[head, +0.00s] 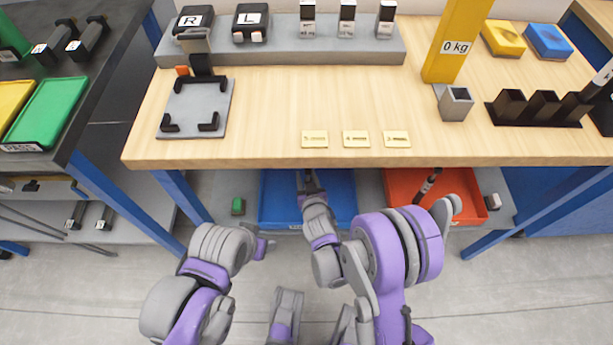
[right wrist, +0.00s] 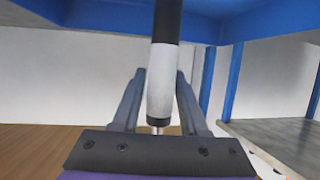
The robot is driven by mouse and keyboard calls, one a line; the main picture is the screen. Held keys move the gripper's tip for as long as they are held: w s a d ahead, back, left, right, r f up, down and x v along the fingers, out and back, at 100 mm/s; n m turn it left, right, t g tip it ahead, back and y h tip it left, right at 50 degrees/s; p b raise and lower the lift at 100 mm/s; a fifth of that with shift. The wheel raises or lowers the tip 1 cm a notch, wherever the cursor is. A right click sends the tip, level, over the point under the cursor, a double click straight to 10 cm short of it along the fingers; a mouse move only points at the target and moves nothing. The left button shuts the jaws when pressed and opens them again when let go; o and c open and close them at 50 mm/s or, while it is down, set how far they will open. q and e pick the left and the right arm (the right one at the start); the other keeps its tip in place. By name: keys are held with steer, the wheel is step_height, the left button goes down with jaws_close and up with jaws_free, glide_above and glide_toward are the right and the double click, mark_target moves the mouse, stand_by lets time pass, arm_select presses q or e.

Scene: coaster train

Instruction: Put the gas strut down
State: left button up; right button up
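The gas strut (right wrist: 161,75), a black tube with a white sleeve and a thin metal rod end, stands upright between the fingers of my right gripper (right wrist: 160,100) in the right wrist view. The fingers close in on its sides. In the head view my right gripper (head: 309,182) is over the blue bin (head: 345,190) below the front edge of the table; the strut is hard to make out there. My left gripper (head: 263,245) is low in front of the table, apart from the bins, and its fingers are too small to read.
A red bin (head: 475,202) stands right of the blue one and holds a dark, strut-like part (head: 430,180). The wooden tabletop (head: 270,110) overhangs both bins. It bears a grey fixture (head: 197,108), a yellow post (head: 455,45) and a black rack (head: 535,110). Its middle is clear.

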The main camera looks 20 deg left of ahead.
steer(key=shift+o, duration=0.8)
steer(key=b+v, duration=0.1)
steer(key=v, duration=1.1)
steer(key=shift+r, duration=0.3)
